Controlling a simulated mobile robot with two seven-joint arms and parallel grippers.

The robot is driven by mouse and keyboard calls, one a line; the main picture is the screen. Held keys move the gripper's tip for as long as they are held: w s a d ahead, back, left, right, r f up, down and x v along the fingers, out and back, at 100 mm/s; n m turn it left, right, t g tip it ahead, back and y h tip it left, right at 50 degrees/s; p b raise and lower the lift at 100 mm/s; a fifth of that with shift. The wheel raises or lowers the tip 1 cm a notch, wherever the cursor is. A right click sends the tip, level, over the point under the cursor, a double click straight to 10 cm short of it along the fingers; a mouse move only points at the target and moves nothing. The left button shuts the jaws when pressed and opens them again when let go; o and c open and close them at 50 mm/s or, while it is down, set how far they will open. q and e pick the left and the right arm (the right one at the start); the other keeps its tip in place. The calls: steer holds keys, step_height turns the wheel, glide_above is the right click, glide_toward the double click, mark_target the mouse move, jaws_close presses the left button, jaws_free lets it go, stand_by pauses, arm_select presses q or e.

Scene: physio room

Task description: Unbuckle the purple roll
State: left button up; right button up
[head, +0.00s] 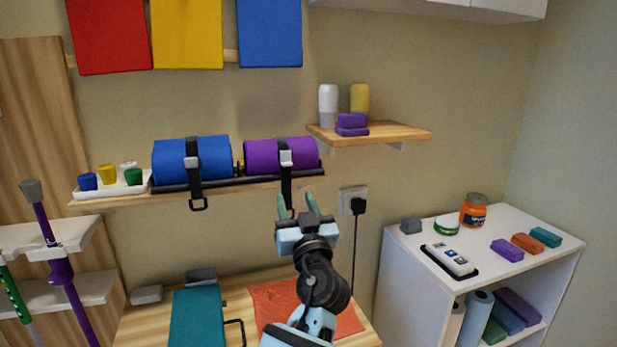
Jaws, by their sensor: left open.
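The purple roll (262,155) lies on its side in a dark rack on the wall shelf. A black strap runs over it, with a light grey buckle (286,158) on its front. The strap's tail (287,192) hangs down below the shelf edge. My left gripper (297,205) is open and empty, with greenish fingertips pointing up. It is below the roll, and in the picture its fingertips lie close to the hanging strap tail. I cannot tell whether they touch it. My right gripper is not in view.
A blue roll (170,162) with its own strap sits left of the purple one. A small shelf (385,134) with bottles and purple blocks juts out at upper right. A plugged-in socket (350,200) is right of my gripper. A wooden table (150,325) lies below.

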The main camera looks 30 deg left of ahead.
mark_target(288, 165)
arm_select(q)
steer(key=shift+n+y, duration=0.4)
steer(key=shift+y, duration=0.1)
steer(key=w+a+r, duration=0.1)
steer(key=w+a+r+p, duration=0.1)
steer(key=r, duration=0.1)
steer(key=w+a+r, duration=0.2)
steer(key=shift+p, duration=0.4)
steer(key=shift+w+a+r, duration=0.2)
steer(key=shift+w+a, duration=0.25)
steer(key=shift+a, duration=0.1)
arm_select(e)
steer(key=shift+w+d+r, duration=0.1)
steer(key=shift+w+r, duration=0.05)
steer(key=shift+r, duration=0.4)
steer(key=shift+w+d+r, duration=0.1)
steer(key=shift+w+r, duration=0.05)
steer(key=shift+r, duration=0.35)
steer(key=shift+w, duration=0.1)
